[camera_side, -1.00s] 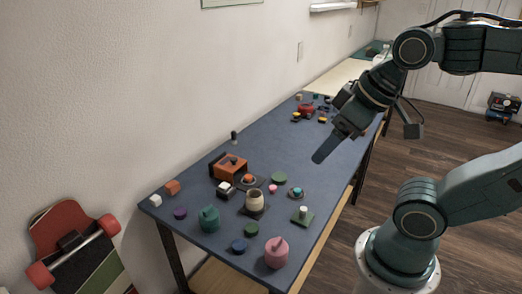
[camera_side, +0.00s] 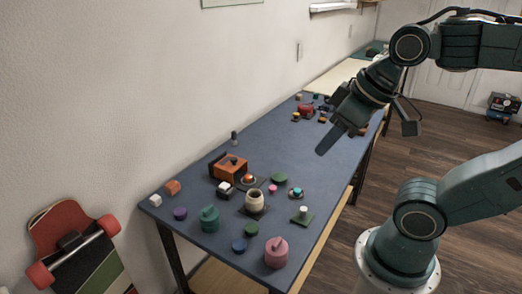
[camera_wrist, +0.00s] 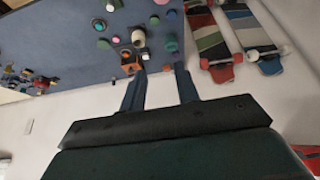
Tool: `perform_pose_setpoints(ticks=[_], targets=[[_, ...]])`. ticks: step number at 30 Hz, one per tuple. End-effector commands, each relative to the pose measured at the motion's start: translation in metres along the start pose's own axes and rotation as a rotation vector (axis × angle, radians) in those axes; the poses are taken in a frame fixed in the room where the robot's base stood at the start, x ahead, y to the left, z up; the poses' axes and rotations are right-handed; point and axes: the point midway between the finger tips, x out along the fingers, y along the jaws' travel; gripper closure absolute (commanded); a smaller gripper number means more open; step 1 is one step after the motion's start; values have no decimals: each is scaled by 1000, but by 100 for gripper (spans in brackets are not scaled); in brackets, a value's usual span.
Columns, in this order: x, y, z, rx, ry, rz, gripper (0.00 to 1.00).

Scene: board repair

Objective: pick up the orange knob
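A small round orange knob (camera_side: 248,178) sits on a dark base on the blue table, right of the orange box (camera_side: 232,167) in the side view. In the wrist view the orange box (camera_wrist: 129,58) shows near the left fingertip, but I cannot clearly pick out the knob there. My gripper (camera_side: 325,146) is above the table, well apart from the knob, to its upper right in the side view. In the wrist view my gripper (camera_wrist: 160,70) has its two fingers spread with nothing between them.
A cream jar (camera_side: 254,201), a teal pot (camera_side: 209,219), a pink pot (camera_side: 276,252) and several small discs and blocks crowd the near end of the table (camera_side: 285,140). Its middle is clear. Several small objects, including a red one (camera_side: 306,110), stand farther back.

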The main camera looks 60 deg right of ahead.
Motion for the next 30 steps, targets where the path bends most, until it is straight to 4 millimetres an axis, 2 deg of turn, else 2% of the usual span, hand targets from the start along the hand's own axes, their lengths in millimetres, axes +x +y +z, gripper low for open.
perform_pose_setpoints(ticks=[5, 17, 23, 30], targets=[[1, 1, -19, -59, -26, -5, 69], [18, 14, -94, -312, -116, -48, 69], [37, 28, -131, -445, -155, -84, 69], [69, 51, -170, -602, -195, -139, 69]])
